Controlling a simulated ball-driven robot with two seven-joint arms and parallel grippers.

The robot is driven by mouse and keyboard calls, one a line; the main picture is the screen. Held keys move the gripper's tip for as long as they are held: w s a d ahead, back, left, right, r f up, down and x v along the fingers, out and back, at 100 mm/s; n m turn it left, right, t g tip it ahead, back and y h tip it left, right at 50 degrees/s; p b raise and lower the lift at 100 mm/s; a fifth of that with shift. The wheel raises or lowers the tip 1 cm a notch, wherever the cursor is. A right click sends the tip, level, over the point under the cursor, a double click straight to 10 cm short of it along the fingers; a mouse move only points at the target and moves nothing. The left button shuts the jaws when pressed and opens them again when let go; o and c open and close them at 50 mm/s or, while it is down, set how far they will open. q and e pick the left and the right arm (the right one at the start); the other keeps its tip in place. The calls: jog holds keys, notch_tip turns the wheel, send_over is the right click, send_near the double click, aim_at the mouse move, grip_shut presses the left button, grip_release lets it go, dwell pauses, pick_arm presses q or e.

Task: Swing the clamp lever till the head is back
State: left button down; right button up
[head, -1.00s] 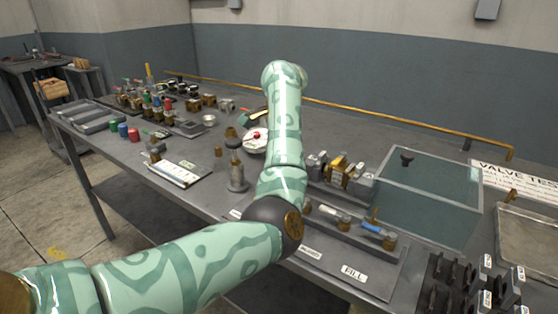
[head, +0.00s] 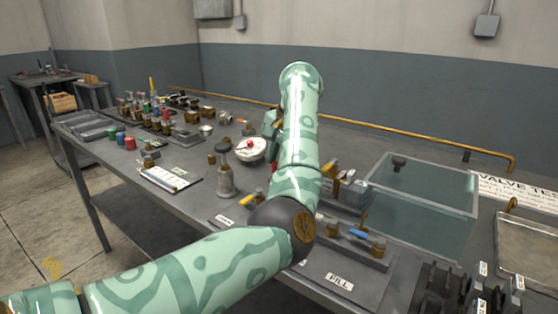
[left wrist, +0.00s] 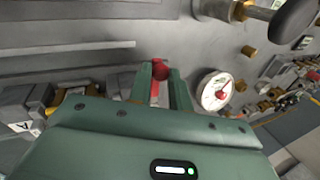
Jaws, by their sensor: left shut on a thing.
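In the left wrist view my left gripper (left wrist: 159,76) has its two green fingers closed around a red grip (left wrist: 160,68), which looks like the handle of the clamp lever. A short red and pale part shows between the fingers below it. In the head view my patterned left arm reaches over the bench, and only part of the green left gripper (head: 270,122) shows beside the forearm. The clamp's body and head are hidden behind the arm, so I cannot tell the head's position. My right gripper is not in view.
A white round gauge with a red centre (head: 251,149) sits just left of the gripper. A clear-walled tank (head: 420,205) stands to the right. A brass pipe (head: 400,130) runs along the back.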

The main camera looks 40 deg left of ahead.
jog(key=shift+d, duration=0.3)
pick_arm(q)
jog(key=c, duration=1.3)
grip_release()
jog(key=shift+d, duration=0.1)
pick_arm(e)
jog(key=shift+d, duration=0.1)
pick_arm(q)
jog(key=shift+r, duration=0.4)
jog(key=p+v, duration=0.5)
jog(key=v, duration=1)
jog(key=shift+d+r+p, duration=0.2)
jog(key=shift+p, duration=0.2)
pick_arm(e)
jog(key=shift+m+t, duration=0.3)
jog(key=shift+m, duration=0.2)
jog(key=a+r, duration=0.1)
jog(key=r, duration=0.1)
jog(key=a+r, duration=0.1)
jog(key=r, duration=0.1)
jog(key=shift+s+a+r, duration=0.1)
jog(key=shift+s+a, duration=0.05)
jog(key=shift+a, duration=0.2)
